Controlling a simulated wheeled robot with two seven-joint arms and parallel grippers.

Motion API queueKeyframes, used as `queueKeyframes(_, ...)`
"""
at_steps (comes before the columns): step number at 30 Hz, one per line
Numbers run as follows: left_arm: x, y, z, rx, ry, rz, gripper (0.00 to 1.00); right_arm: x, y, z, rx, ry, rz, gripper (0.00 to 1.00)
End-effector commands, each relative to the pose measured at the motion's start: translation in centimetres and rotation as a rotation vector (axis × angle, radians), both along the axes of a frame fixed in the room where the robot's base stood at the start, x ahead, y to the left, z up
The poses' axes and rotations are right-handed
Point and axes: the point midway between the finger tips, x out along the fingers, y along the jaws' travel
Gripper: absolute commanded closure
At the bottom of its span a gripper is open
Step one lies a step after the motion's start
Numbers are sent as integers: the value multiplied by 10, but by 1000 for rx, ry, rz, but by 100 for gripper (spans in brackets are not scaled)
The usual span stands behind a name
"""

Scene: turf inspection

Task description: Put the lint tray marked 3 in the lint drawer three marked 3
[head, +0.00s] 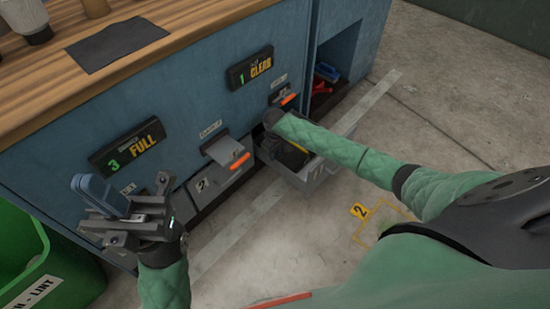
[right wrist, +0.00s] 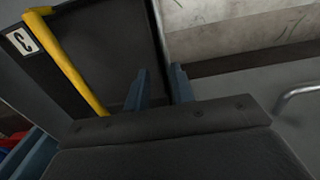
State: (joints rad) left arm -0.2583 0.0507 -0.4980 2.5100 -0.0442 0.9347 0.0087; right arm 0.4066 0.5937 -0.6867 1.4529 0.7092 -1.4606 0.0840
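A dark tray with a yellow bar (head: 296,146) sits in the pulled-out grey drawer (head: 322,178) under the sign "1 CLEAR". In the right wrist view the dark tray (right wrist: 112,65) shows its yellow bar and a white label whose turned character I cannot read for sure. My right gripper (right wrist: 158,82) is at the tray's edge, its two fingers apart with a thin rim line between them; in the head view my arm hides it. My left gripper (head: 95,192) is raised before the sign "3 FULL" (head: 128,146), seemingly empty, and largely hides the drawer there.
The blue cabinet (head: 190,95) has a wooden top with a dark mat (head: 115,43). A drawer marked 2 (head: 215,180) with an orange handle stands between the other drawers. A green lint bin (head: 45,265) is at the lower left. Floor marker 2 (head: 359,211) lies on the right.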

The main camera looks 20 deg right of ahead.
Motion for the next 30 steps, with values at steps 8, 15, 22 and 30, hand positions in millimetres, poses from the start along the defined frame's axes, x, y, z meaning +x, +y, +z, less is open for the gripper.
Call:
queueKeyframes(8,-1,5,6,21,9,41,100,0,0,48,0,-1,-1,76)
queueKeyframes(15,-2,7,2,35,19,49,100,0,1,61,0,-1,0,76)
queueKeyframes(22,-1,7,3,36,16,49,100,0,0,62,0,0,0,76)
queueKeyframes(30,0,6,5,25,17,52,100,0,0,61,0,0,0,76)
